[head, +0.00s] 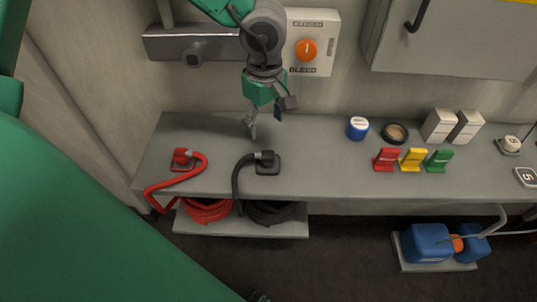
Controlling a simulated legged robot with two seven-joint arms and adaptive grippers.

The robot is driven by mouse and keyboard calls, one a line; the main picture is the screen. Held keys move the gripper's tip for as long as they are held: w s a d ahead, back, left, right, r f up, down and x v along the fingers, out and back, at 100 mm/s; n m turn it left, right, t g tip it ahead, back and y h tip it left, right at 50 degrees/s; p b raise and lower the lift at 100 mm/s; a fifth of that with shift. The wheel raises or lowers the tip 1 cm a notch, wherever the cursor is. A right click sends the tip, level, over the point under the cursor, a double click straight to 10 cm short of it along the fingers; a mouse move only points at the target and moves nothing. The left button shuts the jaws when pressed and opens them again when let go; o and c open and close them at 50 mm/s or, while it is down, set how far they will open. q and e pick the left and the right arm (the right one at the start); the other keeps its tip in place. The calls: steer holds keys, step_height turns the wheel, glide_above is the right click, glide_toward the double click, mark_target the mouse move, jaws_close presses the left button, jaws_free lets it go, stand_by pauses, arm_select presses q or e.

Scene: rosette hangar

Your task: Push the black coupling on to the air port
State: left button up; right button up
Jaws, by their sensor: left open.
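The black coupling (265,158) sits in a dark square holder on the bench, with its black hose bending down over the front edge. A grey metal housing (195,45) on the wall has a short round stub (193,57) low on its front. This stub looks like a port, but I cannot tell for certain that it is the air port. My left gripper (266,122) hangs over the back of the bench, behind and above the coupling and apart from it. Its fingers are spread and empty. My right gripper is not in view.
A red coupling (182,157) with a red hose sits left of the black one. A blue-and-white can (357,128) and red, yellow and green stands (412,158) are to the right. Hose coils lie on a lower shelf (240,228).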

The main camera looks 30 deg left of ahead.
mark_target(268, 154)
arm_select(q)
steer(key=f, duration=0.5)
steer(key=f+b, duration=0.1)
steer(key=f, duration=0.2)
steer(key=shift+w+f, duration=0.15)
steer(key=shift+w, duration=0.1)
steer(key=shift+f, duration=0.25)
steer(key=f, duration=0.5)
steer(key=shift+w+f, duration=0.15)
steer(key=shift+w, duration=0.15)
steer(key=c, duration=1.1)
